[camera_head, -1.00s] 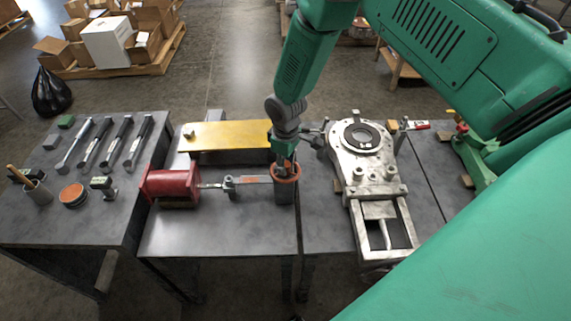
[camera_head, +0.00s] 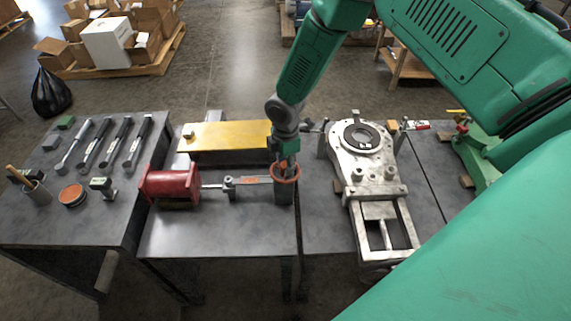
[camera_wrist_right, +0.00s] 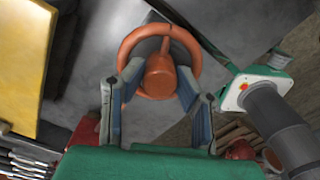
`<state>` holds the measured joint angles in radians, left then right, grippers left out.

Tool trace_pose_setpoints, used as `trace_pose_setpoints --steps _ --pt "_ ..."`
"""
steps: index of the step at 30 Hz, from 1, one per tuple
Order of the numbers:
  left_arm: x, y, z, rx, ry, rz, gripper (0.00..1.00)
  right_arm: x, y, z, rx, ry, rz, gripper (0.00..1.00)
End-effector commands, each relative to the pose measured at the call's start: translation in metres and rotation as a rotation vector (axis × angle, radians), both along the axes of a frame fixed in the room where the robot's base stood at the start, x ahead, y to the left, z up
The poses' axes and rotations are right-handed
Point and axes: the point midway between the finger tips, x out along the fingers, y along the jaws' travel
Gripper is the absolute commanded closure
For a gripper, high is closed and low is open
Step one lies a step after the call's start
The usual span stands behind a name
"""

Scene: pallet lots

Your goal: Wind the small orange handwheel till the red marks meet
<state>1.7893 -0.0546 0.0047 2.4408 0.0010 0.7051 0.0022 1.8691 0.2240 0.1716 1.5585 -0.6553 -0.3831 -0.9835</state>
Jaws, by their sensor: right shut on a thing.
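The small orange handwheel (camera_head: 297,176) sits on a grey post at the right end of the red-bodied device. It also shows in the right wrist view (camera_wrist_right: 128,43), with its rim, one spoke and round hub. My right gripper (camera_head: 284,168) points down into the wheel from above. In the right wrist view its two fingers (camera_wrist_right: 158,80) are shut on the hub, one on each side. A small orange-red patch (camera_head: 251,181) lies on the bar left of the wheel. I cannot make out separate red marks or whether they meet. My left gripper is not in view.
A red cylinder (camera_head: 170,184) and a yellow block (camera_head: 228,136) stand left of the wheel. A silver valve-like fixture (camera_head: 366,170) stands close on the right. Several tools lie on the left table. The front of the middle table (camera_head: 215,232) is clear.

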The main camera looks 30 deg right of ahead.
Motion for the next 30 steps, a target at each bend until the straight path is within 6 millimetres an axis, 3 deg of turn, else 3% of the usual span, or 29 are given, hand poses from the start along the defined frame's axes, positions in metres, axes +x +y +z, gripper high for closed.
trace_pose_setpoints --steps 18,30 --pt "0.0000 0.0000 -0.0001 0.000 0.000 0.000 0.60 0.0050 0.0020 0.0022 0.001 -0.016 0.583 1.00" --pt "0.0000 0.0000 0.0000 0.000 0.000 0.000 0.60 0.0039 0.0021 0.0018 0.000 -0.012 0.872 1.00"
